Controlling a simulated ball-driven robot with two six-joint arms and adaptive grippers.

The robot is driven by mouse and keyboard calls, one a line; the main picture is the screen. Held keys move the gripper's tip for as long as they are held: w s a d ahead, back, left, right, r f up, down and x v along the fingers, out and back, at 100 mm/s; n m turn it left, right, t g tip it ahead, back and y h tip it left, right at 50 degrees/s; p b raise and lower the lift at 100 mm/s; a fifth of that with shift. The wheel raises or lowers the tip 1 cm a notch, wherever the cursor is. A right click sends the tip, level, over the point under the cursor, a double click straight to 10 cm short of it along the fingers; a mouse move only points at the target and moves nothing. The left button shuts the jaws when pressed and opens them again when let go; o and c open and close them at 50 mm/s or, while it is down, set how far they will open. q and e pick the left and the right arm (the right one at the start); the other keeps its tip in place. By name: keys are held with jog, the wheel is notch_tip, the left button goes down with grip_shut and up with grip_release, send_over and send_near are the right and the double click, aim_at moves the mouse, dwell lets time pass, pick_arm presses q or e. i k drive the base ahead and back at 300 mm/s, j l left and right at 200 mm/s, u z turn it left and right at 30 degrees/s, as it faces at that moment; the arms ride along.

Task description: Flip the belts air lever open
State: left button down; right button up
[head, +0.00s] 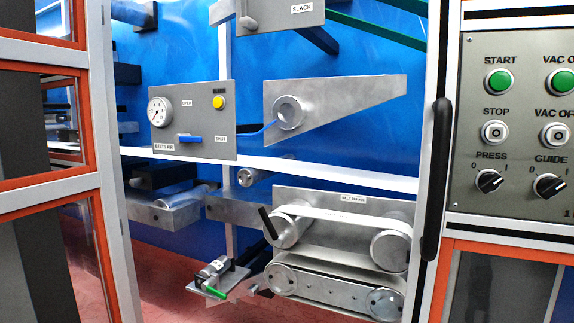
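The belts air panel (219,122) is a grey plate on the left of the head view, inside the open machine frame. It bears a round pressure gauge (160,111), a yellow button (219,102) and the labels OPEN, SHUT and BELTS AIR. The belts air lever (190,138) is a blue handle low on the panel. It lies about level, with its blue arm reaching right toward the SHUT label. Neither of my grippers shows in this view.
A control panel (520,130) with buttons and knobs stands at the right. A black vertical handle (437,180) is on the frame beside the opening. Belt rollers (340,240) sit lower right. A green-handled valve (215,292) is near the floor.

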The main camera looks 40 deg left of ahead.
aim_at(181, 138)
jog(key=u, duration=1.75)
